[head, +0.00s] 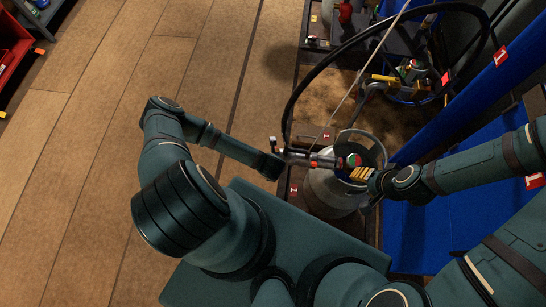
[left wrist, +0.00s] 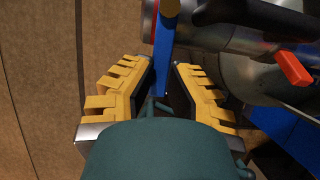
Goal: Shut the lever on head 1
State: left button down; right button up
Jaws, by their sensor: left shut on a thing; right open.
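The filling head (head: 318,161), a grey metal body with red parts, sits over the grey cylinder (head: 330,195) by a tag marked 1. The left wrist view shows the metal head (left wrist: 225,22) up close, with a red tab (left wrist: 294,68) on its right. A narrow blue bar (left wrist: 162,60), apparently the lever, runs between the yellow fingers of my left gripper (left wrist: 163,82). That gripper is shut on the bar; in the head view its fingers are hardly visible. My right gripper (head: 360,173), with yellow fingers, is open beside the cylinder's top.
A black hose (head: 291,100) arches over the head, and a thin pale line crosses it. Another cylinder with yellow fittings (head: 385,79) stands behind. Blue panels (head: 445,115) are at the right. Wooden floor (head: 110,120) at the left is clear; a red bin (head: 12,50) stands far left.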

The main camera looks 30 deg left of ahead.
dwell(0.5)
pick_arm(q)
jog(key=c, duration=0.9)
grip_release()
jog(key=v, duration=1.2)
jog(key=shift+w+d, duration=0.15)
jog(key=shift+d, duration=0.05)
